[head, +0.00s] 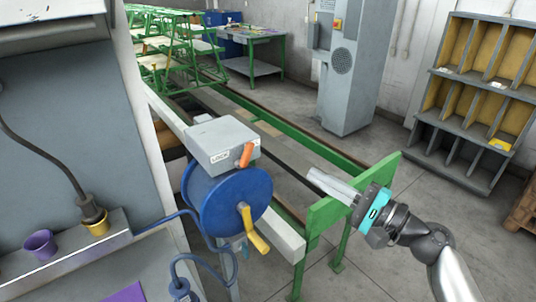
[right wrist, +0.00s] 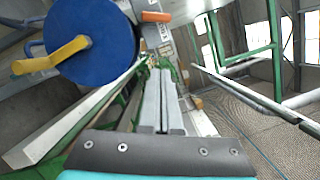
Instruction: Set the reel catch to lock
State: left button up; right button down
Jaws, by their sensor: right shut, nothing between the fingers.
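The blue reel (head: 232,200) hangs under a grey box (head: 222,141) labelled LOCK. An orange catch lever (head: 246,155) sticks up on the box's right front side. A yellow crank handle (head: 254,230) is on the reel's face. My right gripper (head: 312,176) is shut and empty, to the right of the lever and apart from it. In the right wrist view, the shut fingers (right wrist: 162,72) point forward; the reel (right wrist: 92,60) is at the upper left and the orange lever (right wrist: 156,17) is just above the fingertips. My left gripper is not in view.
A green end plate (head: 349,200) and a pale rail (head: 280,236) stand near my right gripper. A blue hose (head: 165,222) runs left from the reel. A grey machine (head: 349,70) and a pigeonhole shelf (head: 475,95) stand behind, with bare floor between.

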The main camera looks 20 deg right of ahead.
aim_at(243, 154)
jog(key=shift+w, duration=0.1)
jog(key=w+a+r+p, duration=0.2)
jog(key=w+a+p, duration=0.3)
jog(key=w+a, duration=0.2)
jog(key=shift+a+r, duration=0.3)
jog(key=shift+a, duration=0.6)
jog(key=shift+w, duration=0.15)
